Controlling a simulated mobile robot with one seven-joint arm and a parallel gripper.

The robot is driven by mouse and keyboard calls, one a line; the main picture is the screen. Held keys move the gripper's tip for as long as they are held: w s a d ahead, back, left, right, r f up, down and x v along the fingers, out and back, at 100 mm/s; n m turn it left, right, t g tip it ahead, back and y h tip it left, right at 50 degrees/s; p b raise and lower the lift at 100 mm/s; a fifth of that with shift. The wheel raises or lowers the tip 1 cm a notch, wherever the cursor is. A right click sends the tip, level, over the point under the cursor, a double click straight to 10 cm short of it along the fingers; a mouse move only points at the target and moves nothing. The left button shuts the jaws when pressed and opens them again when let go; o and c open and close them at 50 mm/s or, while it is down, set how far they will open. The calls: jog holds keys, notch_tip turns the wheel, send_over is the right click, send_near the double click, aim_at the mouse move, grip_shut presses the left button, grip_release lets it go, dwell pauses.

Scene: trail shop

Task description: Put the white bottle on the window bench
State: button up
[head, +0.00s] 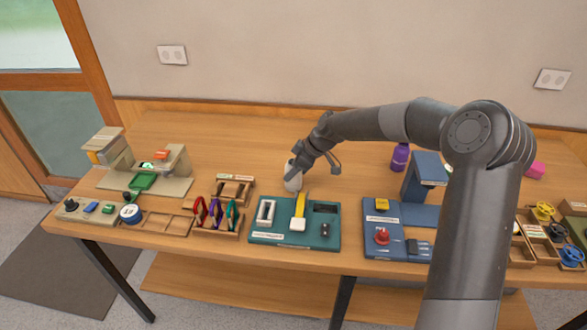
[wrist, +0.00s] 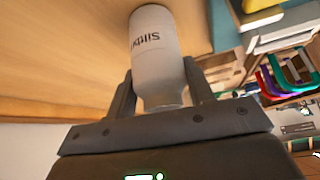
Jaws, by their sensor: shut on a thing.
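The white bottle (wrist: 157,52), with dark lettering on its side, is between the two fingers of my gripper (wrist: 160,95) in the wrist view. My gripper is shut on it. In the head view the bottle (head: 292,177) shows beneath my gripper (head: 301,165), behind the teal board on the wooden table. I cannot tell whether its base touches the tabletop. My gripper hides part of the bottle. I cannot make out which surface is the window bench; a window shows at the far left.
A teal board (head: 262,238) stands in front of the bottle. A wooden rack with coloured carabiners (head: 215,214) is to its left. A blue station (head: 408,215) and a purple bottle (head: 400,157) are to the right. The tabletop behind, towards the wall, is largely clear.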

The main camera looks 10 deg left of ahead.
jog(key=shift+f, duration=0.1)
jog(key=o, duration=1.1)
jog(key=v, duration=1.2)
jog(key=s+d+r+m+t+h, duration=0.1)
jog(key=s+d+m, duration=0.4)
jog(key=s, duration=0.7)
jog(key=s+d+r+m+t+h, duration=0.2)
jog(key=s+d+r+m, duration=0.3)
jog(key=s, duration=0.7)
jog(key=s+d+r+m+t+h, duration=0.1)
jog(key=s+d+r+m+h, duration=0.2)
jog(key=s+d+m, duration=0.2)
jog(key=s+d, duration=0.3)
jog(key=s, duration=0.4)
jog(key=shift+s+m, duration=0.4)
